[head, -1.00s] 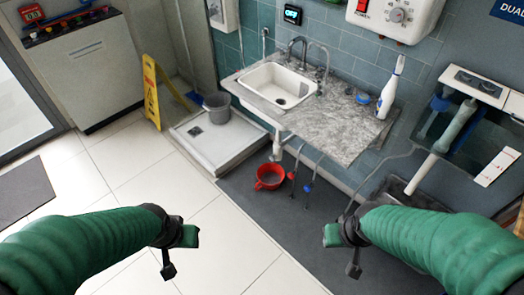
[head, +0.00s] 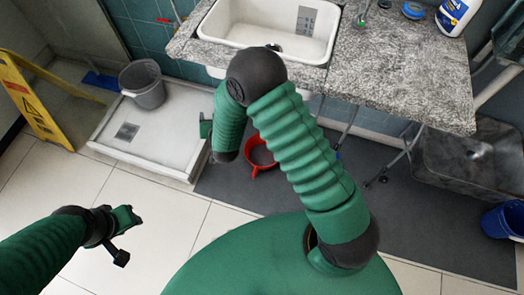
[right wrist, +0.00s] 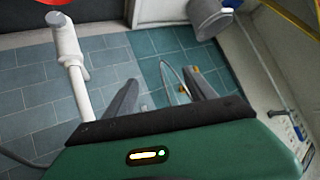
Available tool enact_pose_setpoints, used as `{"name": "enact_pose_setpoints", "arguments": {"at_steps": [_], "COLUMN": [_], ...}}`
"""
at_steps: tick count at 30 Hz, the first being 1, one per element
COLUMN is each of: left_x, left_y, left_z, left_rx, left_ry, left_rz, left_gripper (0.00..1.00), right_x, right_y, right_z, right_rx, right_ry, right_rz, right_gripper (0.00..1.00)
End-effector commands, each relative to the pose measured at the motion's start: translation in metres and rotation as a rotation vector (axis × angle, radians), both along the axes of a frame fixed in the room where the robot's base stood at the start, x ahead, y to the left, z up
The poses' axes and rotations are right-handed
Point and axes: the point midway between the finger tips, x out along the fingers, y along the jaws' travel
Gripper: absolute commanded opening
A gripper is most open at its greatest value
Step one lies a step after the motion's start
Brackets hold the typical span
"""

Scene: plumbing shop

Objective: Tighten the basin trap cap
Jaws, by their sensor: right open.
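The white basin trap pipe (right wrist: 80,88) stands left of my right fingers in the right wrist view, which looks turned upside down. A wider fitting, probably the cap (right wrist: 58,19), is at the pipe's upper end there. My right gripper (right wrist: 161,80) is open and empty, with tiled wall between its fingers; the trap is outside them and apart. In the head view my right arm reaches below the basin (head: 318,38) and hides the trap and the right fingertips. My left gripper (head: 124,236) hangs over the floor tiles at lower left; its jaws are unclear.
A red bucket (head: 262,152) stands below the basin, close to my right forearm. A grey bucket (head: 143,84) is in the shower tray (head: 145,135). A yellow floor sign (head: 28,100) is at left, a blue bucket (head: 505,220) at right. The front-left floor is clear.

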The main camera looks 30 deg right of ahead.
Motion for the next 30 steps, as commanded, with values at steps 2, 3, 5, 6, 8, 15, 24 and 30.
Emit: {"name": "enact_pose_setpoints", "arguments": {"at_steps": [2, 3, 5, 6, 8, 15, 24, 30], "left_x": [-0.001, -0.002, -0.002, -0.003, -0.003, -0.003, -0.003, -0.004], "left_y": [0.000, 0.000, 0.000, 0.000, -0.001, -0.001, -0.001, -0.001], "left_z": [-0.081, -0.104, -0.138, -0.159, -0.186, -0.234, -0.260, -0.290], "left_rx": [0.000, 0.000, 0.000, 0.000, 0.000, 0.000, 0.000, 0.000], "left_ry": [0.000, 0.000, 0.000, 0.000, 0.001, 0.000, -0.001, 0.000], "left_rz": [0.000, 0.000, 0.000, 0.000, 0.000, 0.000, 0.000, 0.000], "left_gripper": [0.36, 0.36, 0.36, 0.36, 0.36, 0.36, 0.36, 0.36], "right_x": [-0.004, -0.008, -0.022, -0.034, -0.055, -0.119, -0.095, -0.060], "right_y": [-0.011, -0.018, -0.031, -0.039, -0.050, -0.067, -0.104, -0.145], "right_z": [-0.109, -0.143, -0.192, -0.222, -0.258, -0.313, -0.314, -0.316], "right_rx": [-0.046, -0.080, -0.144, -0.192, -0.272, -0.511, -0.532, -0.531], "right_ry": [-0.078, -0.123, -0.183, -0.219, -0.266, -0.364, -0.376, -0.376], "right_rz": [-0.110, -0.169, -0.258, -0.315, -0.388, -0.532, -0.544, -0.545], "right_gripper": [0.64, 0.64, 0.64, 0.64, 0.64, 0.64, 0.64, 0.64]}}
